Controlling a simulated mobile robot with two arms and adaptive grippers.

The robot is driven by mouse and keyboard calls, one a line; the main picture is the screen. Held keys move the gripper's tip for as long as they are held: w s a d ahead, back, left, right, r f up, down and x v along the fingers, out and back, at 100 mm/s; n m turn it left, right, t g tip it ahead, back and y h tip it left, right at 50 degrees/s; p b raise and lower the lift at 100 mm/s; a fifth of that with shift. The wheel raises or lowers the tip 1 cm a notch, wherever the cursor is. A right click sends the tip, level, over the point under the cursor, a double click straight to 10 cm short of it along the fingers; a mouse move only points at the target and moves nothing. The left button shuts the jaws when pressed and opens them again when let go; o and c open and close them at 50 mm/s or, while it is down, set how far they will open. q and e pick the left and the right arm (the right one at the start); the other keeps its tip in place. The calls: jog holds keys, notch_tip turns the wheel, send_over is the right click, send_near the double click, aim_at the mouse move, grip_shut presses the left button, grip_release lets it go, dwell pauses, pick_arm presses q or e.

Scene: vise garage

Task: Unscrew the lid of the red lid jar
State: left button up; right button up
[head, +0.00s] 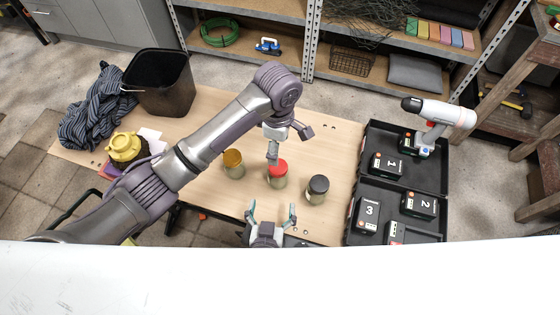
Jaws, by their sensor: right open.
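The red lid jar (277,181) stands upright on the wooden table, its red lid (279,168) on top. My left arm reaches in from the left, and my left gripper (272,158) points down at the red lid. Its fingers overlap the lid's edge in the picture; contact and opening are unclear. My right gripper (271,211) is open and empty, its fingers apart, in front of the red lid jar and away from it.
A black tool case (364,147) with numbered batteries and a drill (440,112) lies at the right. A black bin (160,83), striped cloth (92,112) and yellow object (124,146) are at the left. Shelves stand behind. The table behind the jars looks clear.

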aim_at(277, 182)
jog(key=x, duration=1.2)
jog(key=shift+w+d+f, duration=0.1)
jog(key=shift+w+f, duration=0.05)
jog(key=shift+w, duration=0.15)
grip_shut()
